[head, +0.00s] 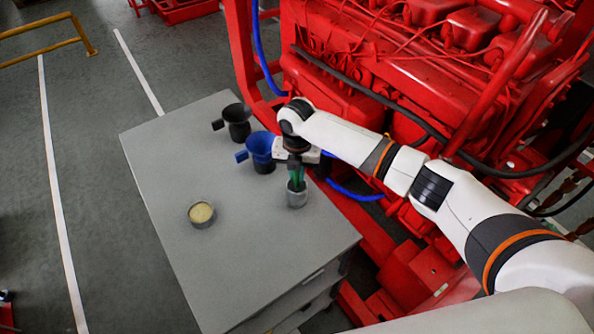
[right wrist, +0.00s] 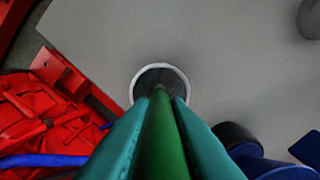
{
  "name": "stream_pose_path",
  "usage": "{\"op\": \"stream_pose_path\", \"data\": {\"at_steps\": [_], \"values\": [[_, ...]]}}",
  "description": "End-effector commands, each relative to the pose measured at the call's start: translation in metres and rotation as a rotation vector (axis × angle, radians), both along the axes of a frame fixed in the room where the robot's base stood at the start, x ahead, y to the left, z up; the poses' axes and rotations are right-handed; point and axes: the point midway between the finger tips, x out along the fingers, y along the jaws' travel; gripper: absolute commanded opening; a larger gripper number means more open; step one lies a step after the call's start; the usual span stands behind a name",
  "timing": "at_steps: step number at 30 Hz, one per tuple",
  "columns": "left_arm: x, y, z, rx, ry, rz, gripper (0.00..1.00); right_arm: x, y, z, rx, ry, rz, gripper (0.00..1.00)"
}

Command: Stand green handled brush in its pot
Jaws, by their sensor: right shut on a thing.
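My right gripper (head: 296,177) is shut on the green handled brush (right wrist: 163,145). It points down over the grey metal pot (head: 297,200) near the right edge of the grey cabinet top. In the right wrist view the teal fingers clasp the green handle from both sides, and the brush's lower end lies within the round rim of the pot (right wrist: 134,82). The brush looks about upright. How deep it sits, and whether it touches the bottom, is hidden. My left gripper is not in view.
A blue funnel or jug (head: 261,148) stands close behind the pot, with a black one (head: 237,120) farther back. A round tin with pale contents (head: 201,213) stands at the left. The red engine (head: 400,70) rises beyond the cabinet's right side. The cabinet top's front (head: 250,270) is clear.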

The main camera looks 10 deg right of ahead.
Motion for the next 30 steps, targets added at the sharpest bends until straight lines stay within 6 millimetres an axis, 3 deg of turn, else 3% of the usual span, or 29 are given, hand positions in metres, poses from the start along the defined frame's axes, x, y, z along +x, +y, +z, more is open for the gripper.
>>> {"op": "stream_pose_path", "data": {"at_steps": [17,18,22,28,30], "values": [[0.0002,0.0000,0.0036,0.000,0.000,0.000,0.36,0.0001,-0.0001,0.0001,0.000,0.000,0.000,0.00],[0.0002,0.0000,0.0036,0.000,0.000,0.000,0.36,0.0001,-0.0002,0.0001,0.000,0.000,0.000,0.17],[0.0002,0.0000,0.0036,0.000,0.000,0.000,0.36,0.0001,-0.0002,0.0002,0.000,0.000,0.000,0.38],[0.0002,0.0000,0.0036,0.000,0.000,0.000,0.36,0.0001,-0.0002,0.0002,0.000,0.000,0.000,0.41],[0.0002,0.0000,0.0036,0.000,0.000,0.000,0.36,0.0001,-0.0003,0.0002,0.000,0.000,0.000,0.49]]}}
